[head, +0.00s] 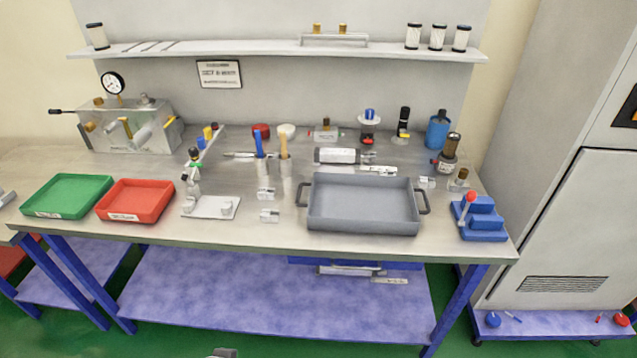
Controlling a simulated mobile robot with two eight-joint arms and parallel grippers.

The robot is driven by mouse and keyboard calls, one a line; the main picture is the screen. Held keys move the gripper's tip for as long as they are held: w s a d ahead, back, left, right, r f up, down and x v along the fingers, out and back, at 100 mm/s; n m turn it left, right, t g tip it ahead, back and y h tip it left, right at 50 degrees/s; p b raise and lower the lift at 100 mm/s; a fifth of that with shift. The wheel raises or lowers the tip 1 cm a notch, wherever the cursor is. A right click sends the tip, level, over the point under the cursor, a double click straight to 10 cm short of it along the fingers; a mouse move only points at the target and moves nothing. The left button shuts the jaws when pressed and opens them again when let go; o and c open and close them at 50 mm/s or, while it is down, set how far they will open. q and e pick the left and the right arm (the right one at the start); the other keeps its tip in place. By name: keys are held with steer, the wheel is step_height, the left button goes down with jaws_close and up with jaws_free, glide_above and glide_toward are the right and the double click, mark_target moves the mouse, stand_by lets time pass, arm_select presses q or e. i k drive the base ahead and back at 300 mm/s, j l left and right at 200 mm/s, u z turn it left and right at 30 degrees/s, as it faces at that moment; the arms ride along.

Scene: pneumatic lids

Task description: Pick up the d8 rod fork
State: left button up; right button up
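Several small pale metal pieces on the workbench look like rod forks, each beside a small white label. One fork-like piece (265,194) stands left of the grey tray, and another fork-like piece (269,216) lies just in front of it. A third small metal piece (426,182) is by the tray's back right corner. The labels are too small to read, so I cannot tell which one is the d8 rod fork. Neither of my grippers can be made out; only a small grey part of something shows at the bottom edge.
The grey tray (362,230) is empty. Green (67,212) and red (134,219) trays are at the left. A jointed stand (212,207), cups with upright tools, a cylinder (336,156) and a blue fixture (481,234) surround the pieces. A shelf (280,49) runs above.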

mark_target(269, 194)
steer(key=i+j+z, duration=0.1)
steer(key=j+z, duration=0.25)
steer(key=i+j+z, duration=0.1)
steer(key=j+z, duration=0.25)
steer(key=j, duration=0.15)
steer(key=j+z, duration=0.35)
